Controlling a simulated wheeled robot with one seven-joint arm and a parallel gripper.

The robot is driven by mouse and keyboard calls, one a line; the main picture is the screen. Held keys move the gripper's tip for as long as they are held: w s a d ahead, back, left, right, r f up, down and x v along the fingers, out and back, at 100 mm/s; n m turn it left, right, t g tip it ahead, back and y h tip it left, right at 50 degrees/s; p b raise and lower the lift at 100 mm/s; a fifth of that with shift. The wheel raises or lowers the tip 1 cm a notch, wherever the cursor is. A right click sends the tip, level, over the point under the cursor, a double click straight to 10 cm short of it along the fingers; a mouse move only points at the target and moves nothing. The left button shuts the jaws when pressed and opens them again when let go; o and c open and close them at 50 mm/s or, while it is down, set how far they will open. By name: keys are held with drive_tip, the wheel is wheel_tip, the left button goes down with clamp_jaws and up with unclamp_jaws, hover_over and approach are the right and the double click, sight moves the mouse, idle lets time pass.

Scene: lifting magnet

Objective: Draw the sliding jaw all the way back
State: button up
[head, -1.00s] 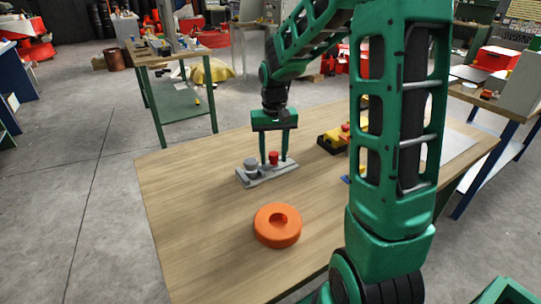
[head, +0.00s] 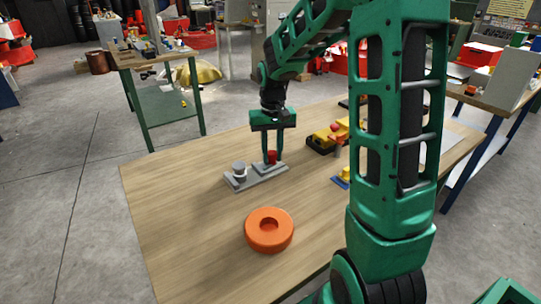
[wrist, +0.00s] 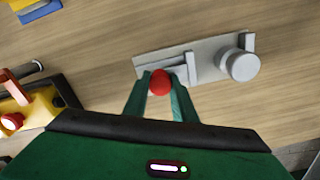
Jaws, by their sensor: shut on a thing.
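The grey vise base (head: 240,182) lies on the wooden table; it also shows in the wrist view (wrist: 208,50). The grey sliding jaw (head: 268,168) carries a red knob (head: 272,157) and sits toward the base's right end in the head view, its left end in the wrist view (wrist: 176,68). My gripper (head: 272,160) points down with its green fingers shut on the red knob (wrist: 160,83). A grey cylinder (head: 239,169) stands at the other end beside the fixed jaw (wrist: 247,40). A clear gap separates it from the sliding jaw.
An orange ring-shaped thing (head: 269,231) lies nearer on the table. A yellow and black device with red parts (head: 322,140) stands behind and right of the vise. A blue and yellow thing (head: 341,178) is partly behind my arm. The table's left part is clear.

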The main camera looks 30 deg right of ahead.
drive_tip(key=shift+d, duration=0.4)
drive_tip(key=o, duration=1)
wheel_tip(320, 180, up, 11)
drive_tip(key=shift+w+f, duration=0.1)
drive_tip(key=shift+f, duration=0.05)
drive_tip(key=s+d+f+m, duration=0.1)
drive_tip(key=s, duration=0.9)
drive_tip(key=s+d+f+m, duration=0.1)
drive_tip(key=s+f, duration=0.1)
drive_tip(key=s, duration=0.8)
drive_tip(key=s+d+f, duration=0.1)
drive_tip(key=s, duration=0.9)
drive_tip(key=shift+s+f+m, duration=0.25)
drive_tip(key=shift+s+m, duration=0.1)
drive_tip(key=shift+m, duration=0.05)
